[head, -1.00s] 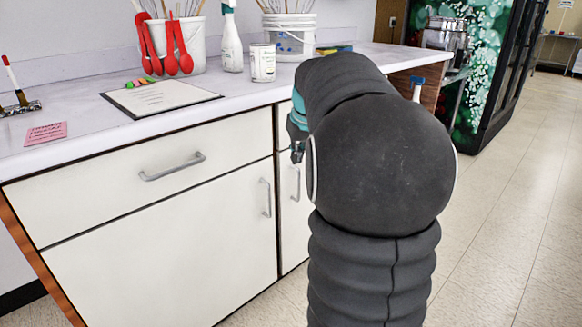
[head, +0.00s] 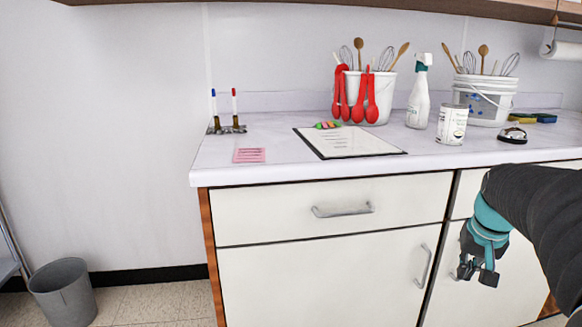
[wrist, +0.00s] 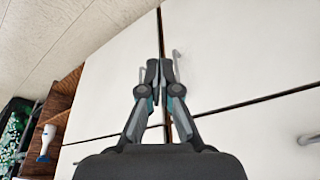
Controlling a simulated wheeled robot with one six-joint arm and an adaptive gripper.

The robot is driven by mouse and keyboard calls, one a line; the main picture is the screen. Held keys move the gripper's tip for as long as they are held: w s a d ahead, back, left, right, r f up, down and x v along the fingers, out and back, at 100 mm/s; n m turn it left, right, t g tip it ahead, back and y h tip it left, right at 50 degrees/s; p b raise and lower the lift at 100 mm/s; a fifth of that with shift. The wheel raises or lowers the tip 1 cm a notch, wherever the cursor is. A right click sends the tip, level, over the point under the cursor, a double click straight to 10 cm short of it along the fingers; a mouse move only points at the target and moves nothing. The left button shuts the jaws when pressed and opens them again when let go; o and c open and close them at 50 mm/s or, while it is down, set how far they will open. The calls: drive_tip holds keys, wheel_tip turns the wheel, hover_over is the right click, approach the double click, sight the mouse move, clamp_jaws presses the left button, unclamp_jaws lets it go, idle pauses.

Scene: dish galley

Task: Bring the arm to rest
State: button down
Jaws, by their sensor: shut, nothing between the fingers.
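My gripper (head: 478,275) hangs at the lower right of the head view, on the end of my dark arm. It is in front of the white cabinet doors and below the counter top. In the wrist view my gripper (wrist: 153,68) has its fingertips together with nothing between them. The cabinet fronts fill most of the background there. The fingers look apart from the cabinet, but the exact gap cannot be told.
The counter (head: 255,128) holds a clipboard (head: 345,141), a pink card (head: 249,155), a can (head: 452,125), a spray bottle (head: 418,95) and white utensil buckets (head: 484,98). Drawer and door handles (head: 343,210) stick out. A grey bin (head: 64,293) stands on the floor at left.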

drive_tip(key=s+a+f+n+t+y, duration=0.1)
drive_tip(key=s+a+f+n+t, duration=0.1)
drive_tip(key=s+a, duration=1.5)
drive_tip(key=a+f+n, duration=0.1)
drive_tip(key=a+n, duration=0.1)
drive_tip(key=a, duration=0.1)
drive_tip(key=shift+s+a, duration=0.15)
drive_tip(key=shift+s, duration=0.15)
drive_tip(key=shift+a, duration=0.1)
